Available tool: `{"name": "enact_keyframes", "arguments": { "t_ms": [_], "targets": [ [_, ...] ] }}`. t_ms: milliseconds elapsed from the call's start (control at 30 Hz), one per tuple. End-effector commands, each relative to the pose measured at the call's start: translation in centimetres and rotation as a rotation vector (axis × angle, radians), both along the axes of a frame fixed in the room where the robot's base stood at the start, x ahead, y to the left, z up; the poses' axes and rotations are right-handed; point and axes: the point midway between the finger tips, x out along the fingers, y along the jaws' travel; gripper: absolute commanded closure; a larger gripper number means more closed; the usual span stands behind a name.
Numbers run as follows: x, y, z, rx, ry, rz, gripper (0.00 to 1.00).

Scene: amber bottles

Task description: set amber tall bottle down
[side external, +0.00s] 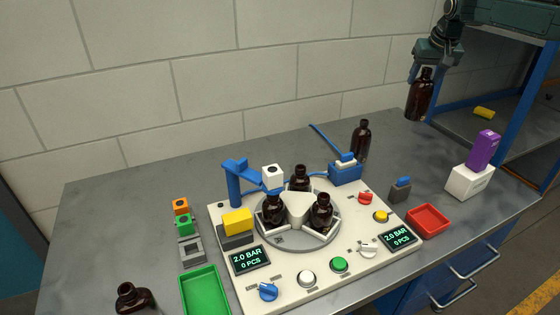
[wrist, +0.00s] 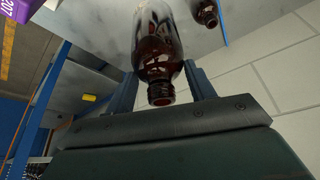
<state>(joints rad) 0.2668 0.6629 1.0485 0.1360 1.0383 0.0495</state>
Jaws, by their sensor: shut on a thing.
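My gripper (side external: 428,72) is at the upper right in the side external view, shut on an amber tall bottle (side external: 420,96). The bottle hangs upright below it, in the air near the table's back right edge. In the wrist view the held bottle (wrist: 158,45) shows its neck toward me, between the two fingers (wrist: 162,95). Another amber tall bottle (side external: 361,140) stands on the grey table (side external: 130,200) behind the machine, to the left of my gripper. It also shows in part in the wrist view (wrist: 207,14).
A white machine (side external: 330,285) carries a round turntable with three amber bottles (side external: 300,178). A blue-framed shelf (side external: 490,110) is at right.

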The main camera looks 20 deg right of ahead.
Motion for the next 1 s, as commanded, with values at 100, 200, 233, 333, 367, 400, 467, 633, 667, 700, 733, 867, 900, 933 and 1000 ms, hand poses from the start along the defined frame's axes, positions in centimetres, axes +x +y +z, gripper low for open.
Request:
{"name": "enact_keyframes", "arguments": {
  "t_ms": [100, 200, 233, 333, 367, 400, 467, 633, 667, 700, 733, 867, 900, 933, 1000],
  "targets": [
    [0.0, 0.0, -0.5, 0.0, 0.0, 0.001, 0.87],
    [0.0, 0.0, -1.6, 0.0, 0.001, 0.001, 0.87],
    [0.0, 0.0, -2.0, 0.001, 0.002, 0.001, 0.87],
    [0.0, 0.0, -3.6, 0.001, 0.002, 0.0, 0.87],
    [0.0, 0.0, -4.2, 0.0, 0.002, 0.0, 0.87],
    [0.0, -0.1, -4.9, 0.0, 0.003, 0.0, 0.87],
    [-0.1, 0.0, -6.1, 0.001, 0.003, 0.001, 0.87],
    [0.0, 0.0, -9.4, 0.001, 0.003, 0.001, 0.87],
    [0.0, 0.0, -9.9, 0.001, 0.002, 0.0, 0.87],
    [0.0, 0.0, -10.7, 0.001, 0.003, 0.0, 0.87],
    [0.0, 0.0, -11.3, 0.001, 0.002, 0.0, 0.87],
    [0.0, -0.1, -13.5, 0.001, 0.002, 0.0, 0.87],
    [0.0, 0.0, -14.1, 0.001, 0.002, 0.0, 0.87],
    [0.0, 0.0, -14.4, 0.0, 0.001, 0.0, 0.87],
    [0.0, -0.1, -15.1, 0.0, -0.001, 0.0, 0.87]
  ]
}}
